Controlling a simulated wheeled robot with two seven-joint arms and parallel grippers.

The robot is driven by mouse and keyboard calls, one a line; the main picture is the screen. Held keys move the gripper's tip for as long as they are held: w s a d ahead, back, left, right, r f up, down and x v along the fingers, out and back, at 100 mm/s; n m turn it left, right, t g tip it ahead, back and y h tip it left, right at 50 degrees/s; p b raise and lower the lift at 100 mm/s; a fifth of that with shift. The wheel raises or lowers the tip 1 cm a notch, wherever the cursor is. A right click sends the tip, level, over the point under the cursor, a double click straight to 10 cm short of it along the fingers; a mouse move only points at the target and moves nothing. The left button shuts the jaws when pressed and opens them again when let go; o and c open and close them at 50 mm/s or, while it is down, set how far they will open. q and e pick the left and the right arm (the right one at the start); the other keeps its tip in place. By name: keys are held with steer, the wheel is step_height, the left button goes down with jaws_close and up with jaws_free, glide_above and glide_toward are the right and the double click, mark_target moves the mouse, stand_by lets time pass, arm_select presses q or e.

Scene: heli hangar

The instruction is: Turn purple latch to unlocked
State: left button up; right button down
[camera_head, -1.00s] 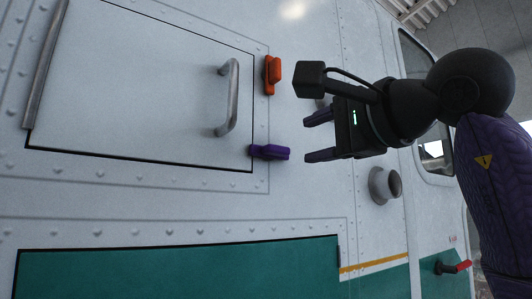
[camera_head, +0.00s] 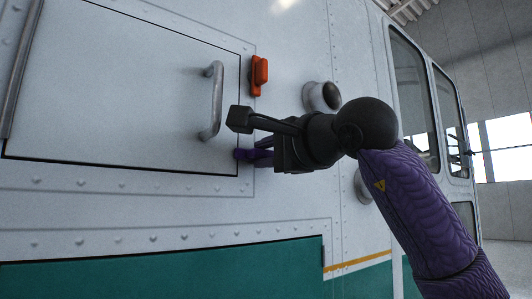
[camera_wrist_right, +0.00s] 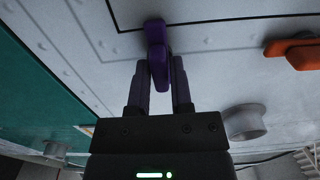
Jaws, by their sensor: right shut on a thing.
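The purple latch (camera_head: 243,154) sits at the lower right corner of the hatch door (camera_head: 120,85) and lies roughly horizontal in the head view. In the right wrist view the purple latch (camera_wrist_right: 157,52) lies between the two fingers. My right gripper (camera_head: 262,154) is shut on the latch, and its fingers hide part of it in the head view. The gripper also shows in the wrist view (camera_wrist_right: 159,85). An orange latch (camera_head: 259,76) stands upright at the hatch's upper right edge. My left gripper is not in view.
A metal handle (camera_head: 212,100) stands out from the hatch close to my right gripper. Round vents (camera_head: 322,96) stick out of the white riveted wall behind my arm. A green panel (camera_head: 160,268) lies below, and windows are at the right.

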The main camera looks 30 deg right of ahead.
steer(key=shift+m, duration=0.3)
steer(key=m, duration=0.3)
steer(key=shift+f+m, duration=0.1)
steer(key=shift+m, duration=0.3)
steer(key=m, duration=0.4)
steer(key=shift+m, duration=0.3)
steer(key=m, duration=0.8)
steer(key=shift+m, duration=0.3)
steer(key=c, duration=0.6)
jaws_free()
steer(key=shift+s, duration=0.1)
steer(key=shift+b, duration=0.3)
